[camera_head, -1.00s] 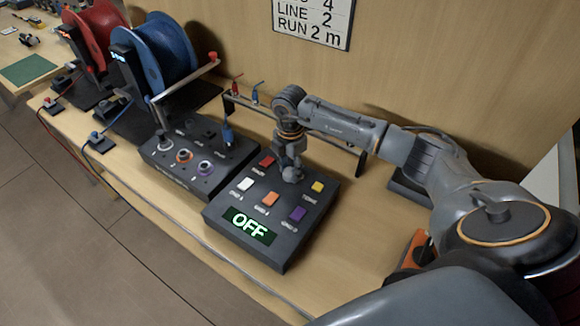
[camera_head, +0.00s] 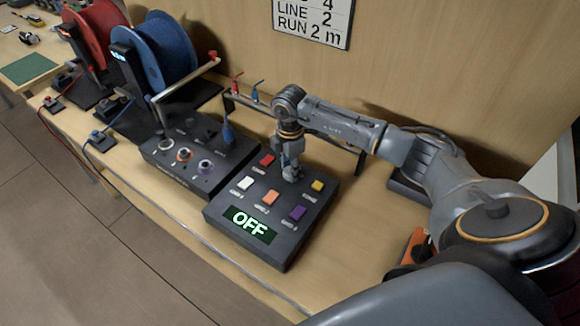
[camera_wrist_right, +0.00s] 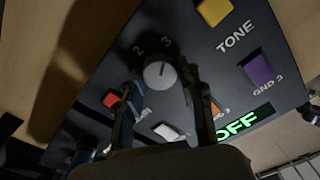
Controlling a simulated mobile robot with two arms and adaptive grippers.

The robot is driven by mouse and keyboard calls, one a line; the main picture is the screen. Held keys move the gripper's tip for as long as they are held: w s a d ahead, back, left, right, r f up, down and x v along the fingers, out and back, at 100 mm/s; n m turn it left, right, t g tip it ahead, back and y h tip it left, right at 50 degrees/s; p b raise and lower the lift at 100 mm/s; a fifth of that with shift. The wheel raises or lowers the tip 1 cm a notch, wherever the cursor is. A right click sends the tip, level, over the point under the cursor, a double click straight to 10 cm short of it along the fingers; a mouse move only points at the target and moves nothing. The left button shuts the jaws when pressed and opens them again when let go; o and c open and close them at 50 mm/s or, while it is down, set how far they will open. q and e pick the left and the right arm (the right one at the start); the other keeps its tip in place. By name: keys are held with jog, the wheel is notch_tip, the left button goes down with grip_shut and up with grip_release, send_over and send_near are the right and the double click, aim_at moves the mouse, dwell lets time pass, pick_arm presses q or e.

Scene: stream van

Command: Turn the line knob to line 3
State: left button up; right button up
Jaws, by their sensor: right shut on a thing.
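The line knob (camera_wrist_right: 160,74) is a round grey-topped knob on a dark box (camera_head: 228,222), with printed numbers 2 and 3 beside it in the right wrist view. A short dark mark on its top seems to point toward the 3 side, but the exact setting is hard to tell. My right gripper (camera_head: 291,173) points down at the box, and its two fingers stand on either side of the knob, shut on it. In the head view the gripper hides the knob. My left gripper is not in view.
Around the knob are red (camera_head: 267,160), white (camera_head: 246,183), orange (camera_head: 270,197), purple (camera_head: 298,213) and yellow (camera_head: 318,186) buttons. A display (camera_head: 249,224) reads OFF. Another control box (camera_head: 182,180) stands left. A wall sign (camera_head: 313,20) reads LINE 2, RUN 2 m.

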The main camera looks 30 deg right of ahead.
jog(key=o, duration=1.2)
notch_tip(320, 180, up, 12)
jog(key=shift+f, duration=0.1)
